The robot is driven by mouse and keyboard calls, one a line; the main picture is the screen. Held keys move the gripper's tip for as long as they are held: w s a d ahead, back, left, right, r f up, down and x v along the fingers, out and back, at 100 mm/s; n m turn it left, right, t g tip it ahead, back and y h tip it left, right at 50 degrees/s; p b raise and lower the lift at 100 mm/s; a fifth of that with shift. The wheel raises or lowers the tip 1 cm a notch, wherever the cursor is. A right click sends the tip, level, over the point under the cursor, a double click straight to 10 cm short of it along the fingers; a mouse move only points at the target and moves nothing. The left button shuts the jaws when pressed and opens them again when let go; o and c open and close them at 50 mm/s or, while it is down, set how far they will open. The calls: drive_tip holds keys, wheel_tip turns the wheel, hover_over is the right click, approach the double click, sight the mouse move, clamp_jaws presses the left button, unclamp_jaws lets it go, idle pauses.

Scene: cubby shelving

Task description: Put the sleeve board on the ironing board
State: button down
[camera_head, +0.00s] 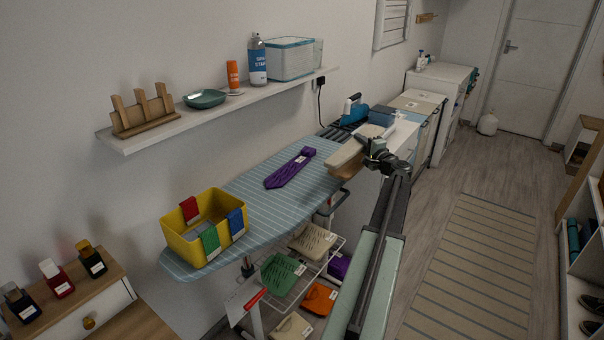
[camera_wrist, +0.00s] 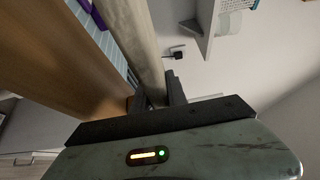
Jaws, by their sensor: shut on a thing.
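The sleeve board (camera_head: 346,154) has a beige padded top and a wooden underside. It shows large in the wrist view (camera_wrist: 133,38), tilted by the camera's angle. My gripper (camera_head: 378,152) is shut on its near right end; the fingers (camera_wrist: 155,97) close on the padded part. The ironing board (camera_head: 272,213) has a blue striped cover and runs along the wall. The sleeve board appears over its far right part; I cannot tell whether they touch. A strip of the cover also shows in the wrist view (camera_wrist: 92,24).
On the ironing board are a yellow basket (camera_head: 180,235) with coloured cloths and a purple tie (camera_head: 290,169). A blue iron (camera_head: 355,112) stands beyond the sleeve board. A wall shelf (camera_head: 165,130) hangs above. A wire rack (camera_head: 318,262) holds several items below.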

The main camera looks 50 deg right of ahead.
drive_tip(key=w+a+f+b, duration=0.1)
drive_tip(key=w+a, duration=0.2)
drive_tip(key=a, duration=0.1)
drive_tip(key=w+a+f+b, duration=0.2)
drive_tip(key=w+a, duration=0.1)
drive_tip(key=a, duration=0.1)
drive_tip(key=w+a+f+b, duration=0.2)
drive_tip(key=w+a, duration=0.1)
drive_tip(key=a, duration=0.1)
drive_tip(key=shift+a+f, duration=0.15)
drive_tip(key=shift+a, duration=0.25)
drive_tip(key=shift+s+r, duration=0.1)
drive_tip(key=shift+r, duration=0.15)
drive_tip(key=shift+f, duration=0.25)
drive_tip(key=c, duration=1.3)
unclamp_jaws()
drive_tip(key=shift+r, duration=0.1)
drive_tip(key=shift+r, duration=0.1)
drive_tip(key=v, duration=1.2)
drive_tip(key=shift+s, duration=0.1)
